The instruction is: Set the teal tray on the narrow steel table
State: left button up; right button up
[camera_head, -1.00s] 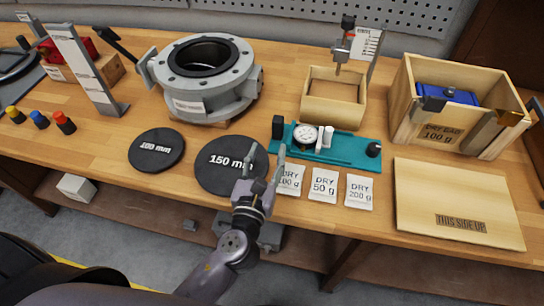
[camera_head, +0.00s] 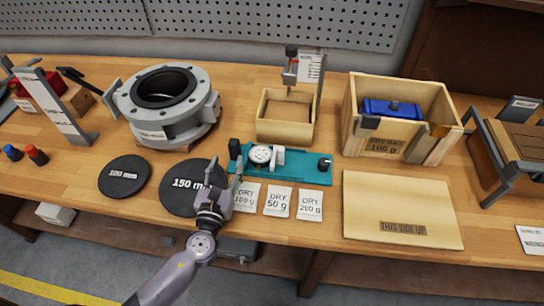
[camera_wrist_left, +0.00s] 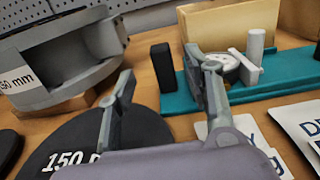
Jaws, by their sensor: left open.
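The teal tray (camera_head: 300,172) lies on the wooden workbench. It bears a round dial gauge (camera_head: 260,154), white blocks beside the gauge, a black block at its left end and a black knob at its right. My left gripper (camera_head: 223,174) is open and empty over the 150 mm disc, close to the tray's left front corner. In the left wrist view the fingers (camera_wrist_left: 160,82) stand apart, and the right finger overlaps the tray (camera_wrist_left: 180,101). I cannot tell whether it touches. No narrow steel table is recognisable in view. My right gripper is not in view.
Several white DRY packets (camera_head: 277,201) lie in front of the tray. Behind it is an open wooden box (camera_head: 285,130). A flanged valve body (camera_head: 168,132) stands left; a crate with a blue block (camera_head: 360,135) and a flat wooden lid (camera_head: 400,200) are right.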

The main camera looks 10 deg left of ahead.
aim_at(232, 147)
pick_arm(q)
jog(key=w, duration=0.3)
jog(key=shift+d, duration=0.25)
jog(key=shift+w, duration=0.2)
jog(key=w+p, duration=0.1)
jog(key=w, duration=0.3)
jog(key=shift+w, duration=0.25)
jog(key=shift+w+f, duration=0.1)
jog(key=shift+w, duration=0.05)
jog(key=shift+a, duration=0.1)
jog(key=shift+c, duration=1.2)
jog(key=c, duration=0.7)
grip_shut()
pick_arm(e)
jog(key=shift+w+d+r, duration=0.1)
jog(key=shift+d+r, duration=0.85)
jog(key=shift+d, duration=0.2)
